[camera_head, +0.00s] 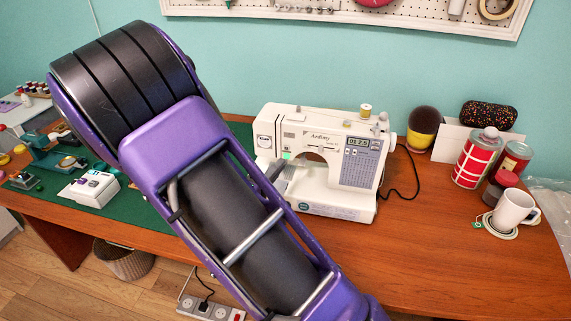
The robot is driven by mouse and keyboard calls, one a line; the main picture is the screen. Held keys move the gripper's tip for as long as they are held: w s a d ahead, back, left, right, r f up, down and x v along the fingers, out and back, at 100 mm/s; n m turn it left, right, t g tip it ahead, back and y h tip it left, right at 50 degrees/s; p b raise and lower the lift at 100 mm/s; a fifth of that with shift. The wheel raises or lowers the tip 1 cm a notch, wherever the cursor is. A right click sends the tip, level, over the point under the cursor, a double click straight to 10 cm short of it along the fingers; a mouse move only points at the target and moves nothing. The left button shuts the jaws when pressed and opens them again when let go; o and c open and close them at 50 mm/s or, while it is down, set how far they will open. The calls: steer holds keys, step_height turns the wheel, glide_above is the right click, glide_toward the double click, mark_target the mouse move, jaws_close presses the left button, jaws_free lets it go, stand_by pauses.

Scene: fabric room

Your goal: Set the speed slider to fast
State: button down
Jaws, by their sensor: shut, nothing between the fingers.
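The white sewing machine (325,150) stands upright on the wooden table, right of my arm. Its front has a small display (358,142) and a grey stitch panel (355,167). I cannot make out the speed slider or its setting at this size. A dark grey end piece that looks like my gripper (275,169) shows at the machine's left side, below its head and close to a small green spot. My large purple arm hides most of it. It looks shut and empty; I cannot tell if it touches the machine.
A white mug (513,209), red tins (476,158) and a yellow-and-black pot (423,128) stand at the right. A green mat (140,213) and a small white box (90,189) lie left of my arm. The table's right front is clear.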

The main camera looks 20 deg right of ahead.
mark_target(315, 146)
steer(key=x, duration=0.7)
steer(key=shift+w+d, duration=0.1)
steer(key=shift+d, duration=0.2)
steer(key=d, duration=0.1)
steer(key=s+d, duration=0.1)
steer(key=shift+s+d, duration=0.25)
steer(key=shift+d, duration=0.15)
steer(key=shift+s+d, duration=0.25)
steer(key=shift+d, duration=0.1)
